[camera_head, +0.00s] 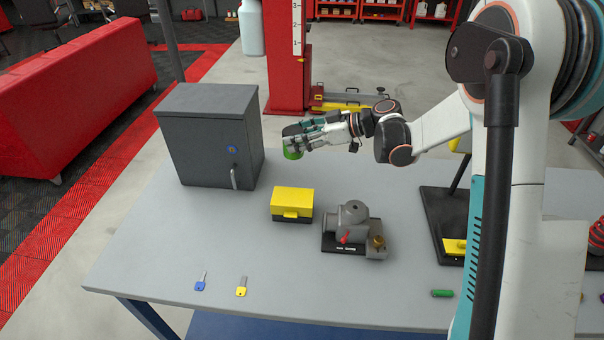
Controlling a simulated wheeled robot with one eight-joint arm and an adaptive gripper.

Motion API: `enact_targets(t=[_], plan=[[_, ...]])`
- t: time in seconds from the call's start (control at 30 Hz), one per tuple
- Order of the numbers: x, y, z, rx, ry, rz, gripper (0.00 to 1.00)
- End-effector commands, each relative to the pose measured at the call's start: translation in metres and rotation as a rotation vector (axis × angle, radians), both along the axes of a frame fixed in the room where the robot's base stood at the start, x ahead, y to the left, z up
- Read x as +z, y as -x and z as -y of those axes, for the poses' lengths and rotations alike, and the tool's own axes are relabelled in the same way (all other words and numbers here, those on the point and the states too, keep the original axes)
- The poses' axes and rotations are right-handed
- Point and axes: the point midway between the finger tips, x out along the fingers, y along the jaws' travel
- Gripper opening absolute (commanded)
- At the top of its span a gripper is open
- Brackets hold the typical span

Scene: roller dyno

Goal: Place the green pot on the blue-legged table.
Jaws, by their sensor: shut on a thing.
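My gripper (290,141) is shut on a small green pot (292,154) near the back of the blue-legged table (150,240), just right of the grey cabinet. Only the green lower part of the pot shows; the fingers hide much of it. I cannot tell from this view whether the pot touches the tabletop or hangs above it. The table has a grey top, and a dark blue leg shows at the front left.
A grey cabinet (203,140) stands at the back left. A yellow box (292,202) and a grey machine (347,223) are mid-table. Blue (201,284) and yellow keys (241,287) lie at the front. A green item (442,293) lies front right. The left front is clear.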

Motion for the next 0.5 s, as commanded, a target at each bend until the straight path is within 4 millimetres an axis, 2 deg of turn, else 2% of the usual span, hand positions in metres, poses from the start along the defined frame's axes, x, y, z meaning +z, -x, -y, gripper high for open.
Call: enact_targets(t=[0.03, 0.2, 0.3, 0.5], plan=[[-0.017, 0.0, 0.0, 0.0, 0.0, 0.0, 0.21], [-0.053, 0.0, 0.0, 0.0, 0.0, 0.0, 0.21], [-0.066, 0.0, 0.0, 0.0, -0.001, 0.0, 0.21], [-0.076, 0.0, 0.0, 0.0, 0.0, 0.0, 0.21]])
